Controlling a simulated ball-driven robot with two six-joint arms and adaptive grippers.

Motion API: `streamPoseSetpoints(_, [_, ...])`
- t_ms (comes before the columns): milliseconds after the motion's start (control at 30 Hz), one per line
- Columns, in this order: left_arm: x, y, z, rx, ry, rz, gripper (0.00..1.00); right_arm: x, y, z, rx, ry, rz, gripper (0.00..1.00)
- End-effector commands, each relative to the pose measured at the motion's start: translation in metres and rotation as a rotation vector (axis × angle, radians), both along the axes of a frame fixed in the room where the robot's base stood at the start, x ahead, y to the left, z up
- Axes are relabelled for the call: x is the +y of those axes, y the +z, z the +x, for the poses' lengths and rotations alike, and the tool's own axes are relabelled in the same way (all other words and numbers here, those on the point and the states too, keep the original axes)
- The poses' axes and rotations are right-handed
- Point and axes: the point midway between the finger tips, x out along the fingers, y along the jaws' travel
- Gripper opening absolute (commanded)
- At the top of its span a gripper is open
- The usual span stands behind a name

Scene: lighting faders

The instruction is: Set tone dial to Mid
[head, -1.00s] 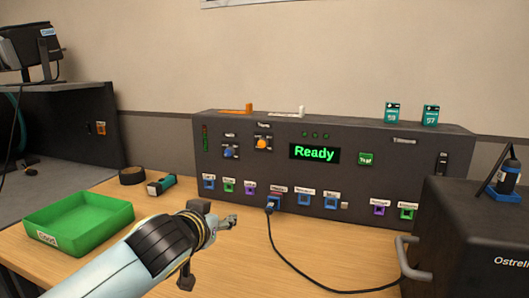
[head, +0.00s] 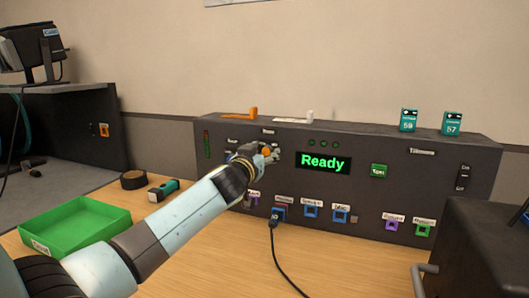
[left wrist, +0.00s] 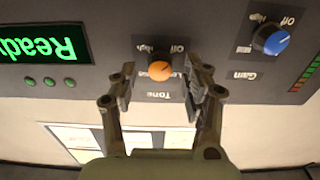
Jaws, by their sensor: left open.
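The tone dial (head: 267,151) is an orange knob on the upper left of the dark console front. In the left wrist view, which is upside down, the orange knob (left wrist: 160,71) sits under the word "Tone", with small position labels around it. Its pointer is too small to read surely. My left gripper (head: 262,155) is at the console front, over the dial. In the left wrist view its open fingers (left wrist: 161,84) stand on either side of the knob, with gaps showing. My right gripper is not in view.
A blue Gain knob (left wrist: 271,40) is beside the dial. The green display (head: 322,162) reads "Ready". A cable (head: 277,250) hangs from a front socket. A green tray (head: 75,228) stands at left; a dark box (head: 485,235) stands at right.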

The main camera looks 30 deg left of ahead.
Motion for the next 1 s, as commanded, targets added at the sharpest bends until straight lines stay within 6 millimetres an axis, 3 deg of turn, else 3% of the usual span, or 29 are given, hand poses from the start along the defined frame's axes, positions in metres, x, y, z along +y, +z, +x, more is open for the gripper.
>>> streamPoseSetpoints(333, [0.0013,-0.0002,0.0057,0.001,0.0,0.0,0.48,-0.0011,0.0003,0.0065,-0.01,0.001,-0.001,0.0])
streamPoseSetpoints(700, [0.0011,-0.0002,0.0055,0.001,0.0,0.0,0.01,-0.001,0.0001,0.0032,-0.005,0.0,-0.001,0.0])
streamPoseSetpoints(1000, [0.001,-0.0003,0.0054,0.006,0.0,0.019,0.0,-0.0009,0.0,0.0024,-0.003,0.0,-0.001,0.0])
